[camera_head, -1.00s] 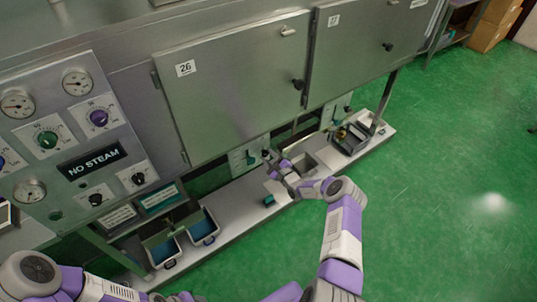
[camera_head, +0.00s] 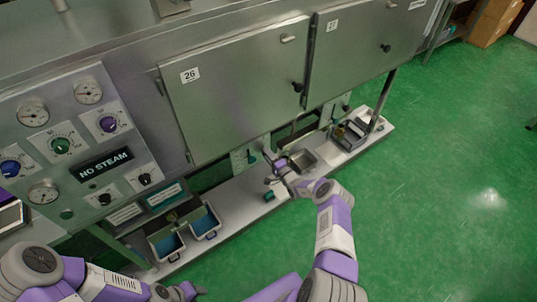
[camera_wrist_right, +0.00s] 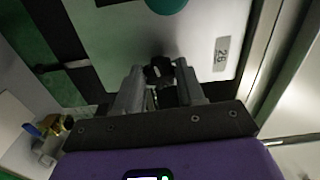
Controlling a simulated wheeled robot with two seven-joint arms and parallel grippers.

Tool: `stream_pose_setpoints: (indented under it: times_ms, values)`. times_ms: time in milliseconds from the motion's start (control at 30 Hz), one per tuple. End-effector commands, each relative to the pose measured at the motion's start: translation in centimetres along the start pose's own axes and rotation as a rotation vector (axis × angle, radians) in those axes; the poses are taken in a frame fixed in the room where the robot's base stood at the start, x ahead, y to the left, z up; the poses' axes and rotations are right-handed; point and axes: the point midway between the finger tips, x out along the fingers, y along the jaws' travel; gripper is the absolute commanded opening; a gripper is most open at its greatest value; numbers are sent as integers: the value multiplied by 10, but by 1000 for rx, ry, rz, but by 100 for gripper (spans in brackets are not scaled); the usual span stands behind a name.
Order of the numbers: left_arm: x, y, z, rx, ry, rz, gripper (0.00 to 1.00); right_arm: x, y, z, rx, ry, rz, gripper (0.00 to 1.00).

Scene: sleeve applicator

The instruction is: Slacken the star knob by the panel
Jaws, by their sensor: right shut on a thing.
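A small panel (camera_head: 239,160) with a teal knob (camera_head: 252,158) sits under the door marked 26. In the right wrist view the pale panel (camera_wrist_right: 205,20) carries a 26 tag, and the teal knob (camera_wrist_right: 168,4) is cut off at the top edge. My right gripper (camera_head: 272,161) is at this panel. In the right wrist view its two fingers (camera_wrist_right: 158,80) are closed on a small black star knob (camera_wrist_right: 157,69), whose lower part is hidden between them.
A control panel with gauges and a NO STEAM sign (camera_head: 101,164) stands at left. Two open bins (camera_head: 205,222) and a grey tray (camera_head: 350,135) rest on the low shelf (camera_head: 240,205). The green floor (camera_head: 450,190) at right is clear.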

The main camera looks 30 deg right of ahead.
Motion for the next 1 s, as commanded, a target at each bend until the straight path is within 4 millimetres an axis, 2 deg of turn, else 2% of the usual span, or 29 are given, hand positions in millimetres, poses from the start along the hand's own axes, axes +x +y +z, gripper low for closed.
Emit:
stream_pose_setpoints:
  times_ms: [1000]
  values:
    - [-44,16,2,0,0,0,43,-1,0,-2,-960,3,3,8]
